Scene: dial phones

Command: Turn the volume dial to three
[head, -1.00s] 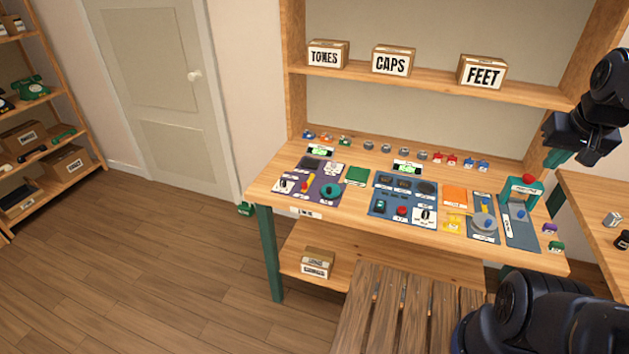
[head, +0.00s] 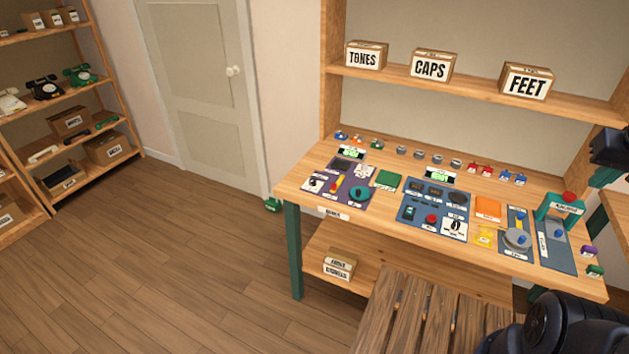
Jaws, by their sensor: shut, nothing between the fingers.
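The workbench (head: 300,186) holds a purple panel (head: 338,205) and a blue panel (head: 412,222) with controls on them. A white plate with a black, knob-like mark (head: 454,228) is at the lower right of the blue panel. A smaller white plate with a dark mark (head: 314,184) is on the purple panel. The labels are too small to read, so I cannot tell which is the volume dial or where it points.
A slatted wooden seat (head: 420,318) stands before the bench. A green frame with a red top (head: 562,207) rises at the bench's right. Boxes (head: 429,67) sit on the shelf above. Shelves (head: 75,115) stand far left. The floor at left is clear.

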